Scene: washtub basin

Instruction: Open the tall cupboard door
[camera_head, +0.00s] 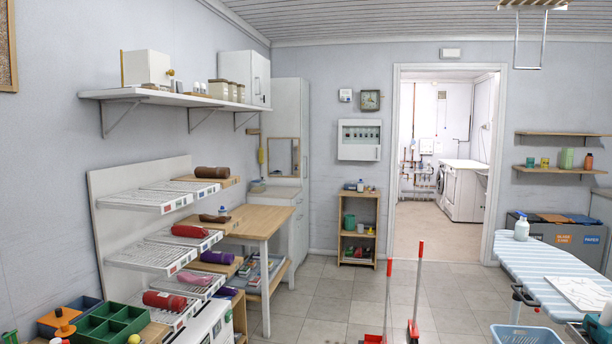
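A tall white cupboard (291,110) stands in the far left corner of the room, against the back wall. Its narrow door side (305,150) faces right and looks shut, though it is seen at a steep angle. A handle is too small to make out clearly. The lower front part of the cupboard is partly hidden by the wooden table and a lower white cabinet. Neither of my grippers shows in the head view.
A wooden table (245,221) and a rack of tilted shelves (150,199) line the left wall. A small wooden shelf unit (374,203) stands right of the cupboard. Red-and-white poles (417,290) stand in front. An ironing board (545,262) is at right. Grey floor (330,300) between is mostly clear.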

